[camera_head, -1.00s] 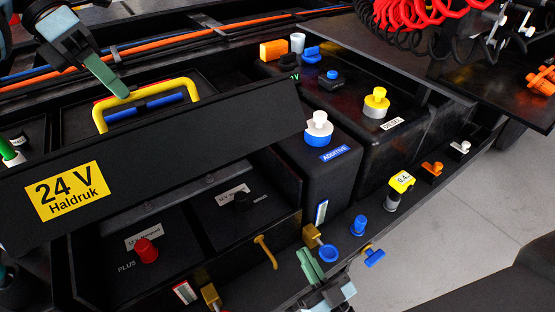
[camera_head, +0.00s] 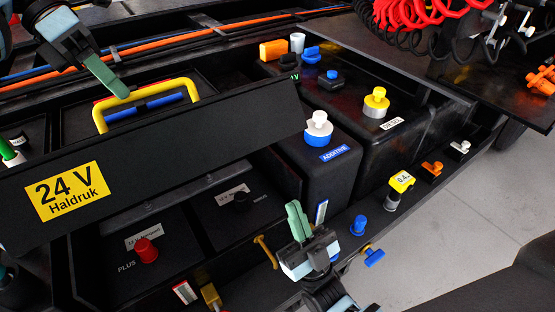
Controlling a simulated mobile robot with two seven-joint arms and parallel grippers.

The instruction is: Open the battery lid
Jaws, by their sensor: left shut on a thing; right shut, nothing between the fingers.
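The battery lid (camera_head: 200,150) is a long black panel with a yellow "24 V Haldruk" label (camera_head: 67,191). It stands tilted up, with the battery box (camera_head: 245,222) exposed below it. A yellow handle (camera_head: 186,82) shows behind the lid's top edge. My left gripper (camera_head: 122,92) is shut on the yellow handle. In the box are a red plus cap (camera_head: 145,250) and a dark minus cap (camera_head: 242,200). My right gripper (camera_head: 297,212) is shut and empty, just right of the box, its fingertips raised below the lid's right end.
A white-and-blue additive cap (camera_head: 318,128) and a yellow diesel cap (camera_head: 376,102) stand to the right. Small knobs, including a blue one (camera_head: 358,225), line the front ledge. Red coiled hoses (camera_head: 415,15) hang at top right. The grey floor (camera_head: 440,235) is clear.

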